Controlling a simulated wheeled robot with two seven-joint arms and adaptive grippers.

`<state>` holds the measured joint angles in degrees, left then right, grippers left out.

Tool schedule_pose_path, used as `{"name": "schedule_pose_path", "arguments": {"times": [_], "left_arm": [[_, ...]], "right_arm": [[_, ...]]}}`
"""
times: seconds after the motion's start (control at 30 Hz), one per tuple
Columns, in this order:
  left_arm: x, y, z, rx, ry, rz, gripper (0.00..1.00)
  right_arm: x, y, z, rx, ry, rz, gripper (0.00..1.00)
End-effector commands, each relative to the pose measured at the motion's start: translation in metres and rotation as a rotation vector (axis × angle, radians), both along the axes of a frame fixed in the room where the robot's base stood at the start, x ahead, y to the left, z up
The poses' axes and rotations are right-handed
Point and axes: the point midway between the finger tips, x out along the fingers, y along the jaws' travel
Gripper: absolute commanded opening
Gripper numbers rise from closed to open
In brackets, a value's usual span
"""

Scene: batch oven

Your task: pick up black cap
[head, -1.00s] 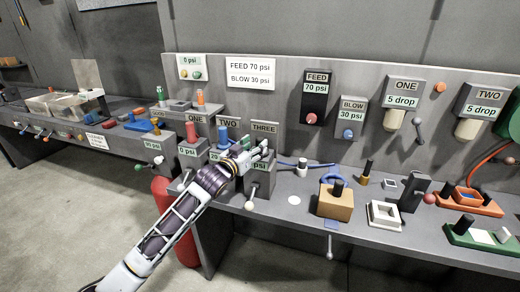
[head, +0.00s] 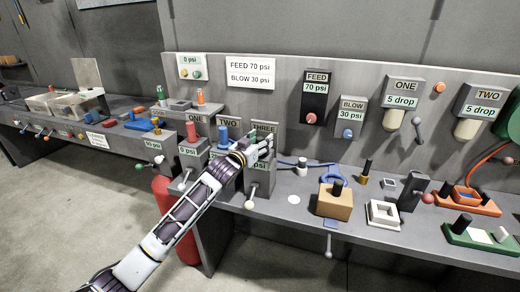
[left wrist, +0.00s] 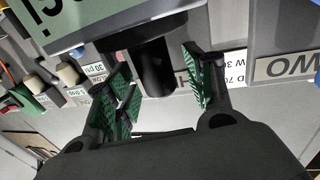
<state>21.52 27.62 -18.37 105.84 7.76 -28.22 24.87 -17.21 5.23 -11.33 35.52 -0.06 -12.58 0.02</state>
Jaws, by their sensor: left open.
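A black cylindrical cap (left wrist: 153,68) shows in the left wrist view, between the two fingers of my left gripper (left wrist: 160,85). The fingers have green ridged pads and stand apart, with a gap visible on the cap's right. The cap adjoins a grey box (left wrist: 75,28) with a pale green label. In the head view my left gripper (head: 262,148) is in front of the THREE station (head: 260,178) and hides its top, so the cap cannot be made out there. My right gripper is not in view.
Valve handles jut from the front. An ochre block (head: 334,203) and a white square frame (head: 384,214) lie further right on the bench.

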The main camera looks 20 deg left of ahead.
Motion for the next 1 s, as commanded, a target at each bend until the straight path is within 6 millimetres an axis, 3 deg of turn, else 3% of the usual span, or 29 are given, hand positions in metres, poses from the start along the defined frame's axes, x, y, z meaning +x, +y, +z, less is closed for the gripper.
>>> {"name": "schedule_pose_path", "arguments": {"times": [0.13,0.5,1.0], "left_arm": [[0.0,0.0,0.0,0.0,0.0,0.0,0.51],[0.0,0.0,0.0,0.0,0.0,0.0,0.03],[0.0,0.0,0.011,0.0,-0.002,0.0,0.02]], "right_arm": [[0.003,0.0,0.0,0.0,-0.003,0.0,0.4],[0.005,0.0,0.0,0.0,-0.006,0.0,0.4],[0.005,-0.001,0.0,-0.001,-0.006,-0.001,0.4]]}}
